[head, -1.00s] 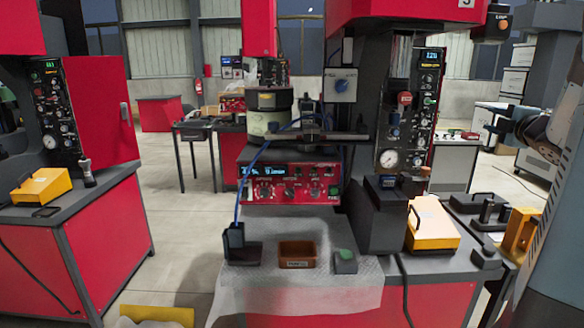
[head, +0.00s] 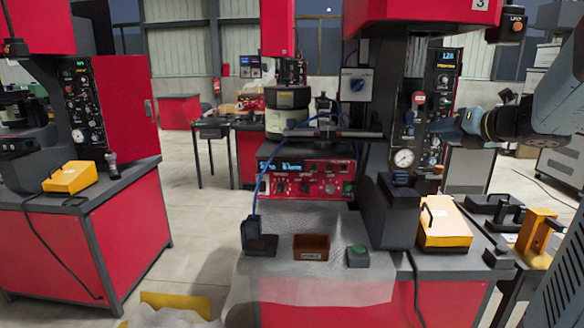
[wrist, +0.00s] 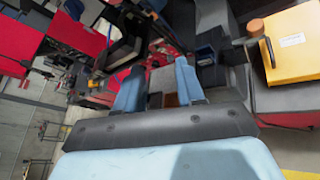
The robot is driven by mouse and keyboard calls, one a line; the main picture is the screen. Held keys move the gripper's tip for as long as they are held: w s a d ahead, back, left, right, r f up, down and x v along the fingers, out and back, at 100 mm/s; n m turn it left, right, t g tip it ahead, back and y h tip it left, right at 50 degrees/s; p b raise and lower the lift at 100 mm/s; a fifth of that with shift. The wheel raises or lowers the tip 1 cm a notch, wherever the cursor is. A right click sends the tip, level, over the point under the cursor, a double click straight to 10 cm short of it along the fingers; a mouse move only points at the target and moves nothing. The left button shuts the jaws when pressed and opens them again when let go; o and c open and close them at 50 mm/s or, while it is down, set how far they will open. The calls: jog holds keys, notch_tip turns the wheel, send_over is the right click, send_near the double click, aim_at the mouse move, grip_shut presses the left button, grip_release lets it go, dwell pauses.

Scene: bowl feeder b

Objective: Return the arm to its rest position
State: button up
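My arm (head: 510,122) reaches in from the right edge of the head view. My gripper (head: 438,128) points left there, in front of the black control panel with the round gauge. In the wrist view my gripper (wrist: 158,84) shows two blue fingers standing apart, with nothing held between them. A brown tray (head: 311,247) lies on the bench mat well below the gripper. It shows partly between the fingers in the wrist view (wrist: 170,100).
The bowl feeder (head: 287,112) stands above a red control unit (head: 305,176). A yellow box with a handle (head: 443,225) sits on the bench at right, beside a yellow bracket (head: 538,232). A green button box (head: 357,256) is right of the tray. Open floor lies at left.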

jog(key=s+a+f+n+g, duration=0.3)
jog(key=s+a+n, duration=0.35)
jog(key=n, duration=0.25)
jog(key=s+a+f+n+g, duration=0.25)
jog(key=s+a+n, duration=0.25)
jog(key=a+n, duration=0.35)
jog(key=s+d+f+n+g+h, duration=0.1)
jog(key=s+f+n+h, duration=0.1)
jog(key=s+n, duration=0.4)
jog(key=s+d+f+n+g+h, duration=0.1)
jog(key=s+n, duration=0.6)
jog(key=n, duration=0.8)
jog(key=shift+f+h, duration=0.7)
jog(key=shift+h, duration=0.5)
jog(key=shift+s, duration=0.15)
